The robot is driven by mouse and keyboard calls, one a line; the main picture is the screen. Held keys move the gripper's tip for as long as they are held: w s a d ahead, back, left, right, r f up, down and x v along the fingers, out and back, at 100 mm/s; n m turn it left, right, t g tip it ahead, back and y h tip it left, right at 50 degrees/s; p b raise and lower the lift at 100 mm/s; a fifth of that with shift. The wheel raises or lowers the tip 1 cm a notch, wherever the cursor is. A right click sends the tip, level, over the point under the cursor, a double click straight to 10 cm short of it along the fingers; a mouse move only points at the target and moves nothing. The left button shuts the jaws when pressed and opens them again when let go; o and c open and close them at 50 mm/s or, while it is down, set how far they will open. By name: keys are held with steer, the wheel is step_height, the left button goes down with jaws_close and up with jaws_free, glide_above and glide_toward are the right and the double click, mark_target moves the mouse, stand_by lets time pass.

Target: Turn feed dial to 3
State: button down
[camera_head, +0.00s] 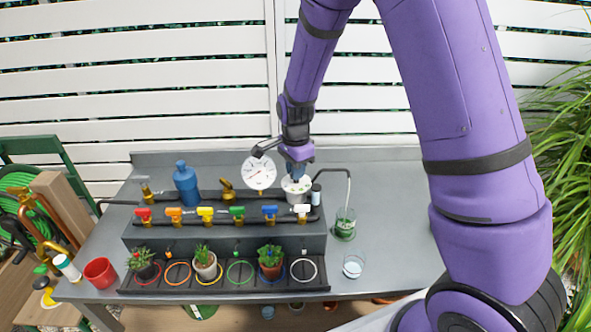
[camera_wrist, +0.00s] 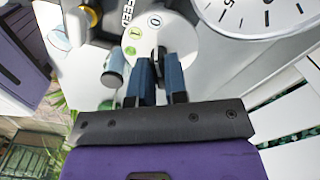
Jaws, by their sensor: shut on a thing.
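The feed dial (camera_wrist: 185,42) is a white disc with a dark raised grip (camera_wrist: 160,52) in the middle, next to the word FEED in the wrist view. In the head view the feed dial (camera_head: 297,187) sits on top of the grey bench unit. My gripper (camera_wrist: 158,68), with two blue fingers, is shut on the dark grip. It also shows in the head view (camera_head: 296,171), pointing down onto the dial. The fingers partly hide the dial, and I cannot tell which number is set.
A round pressure gauge (camera_head: 259,171) stands close left of my gripper. A row of coloured valves (camera_head: 205,213) runs along the unit's front. A blue bottle (camera_head: 186,185) stands behind on the left. A bent pipe and a glass (camera_head: 345,224) are on the right.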

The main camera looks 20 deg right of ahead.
steer(key=n, duration=1.2)
steer(key=shift+d, duration=0.15)
steer(key=n, duration=0.5)
steer(key=shift+n, duration=0.4)
steer(key=n, duration=0.5)
steer(key=shift+d+n, duration=0.1)
steer(key=shift+n, duration=0.2)
steer(key=c, duration=1.1)
jaws_free()
steer(key=shift+c, duration=0.2)
steer(key=shift+r, duration=0.1)
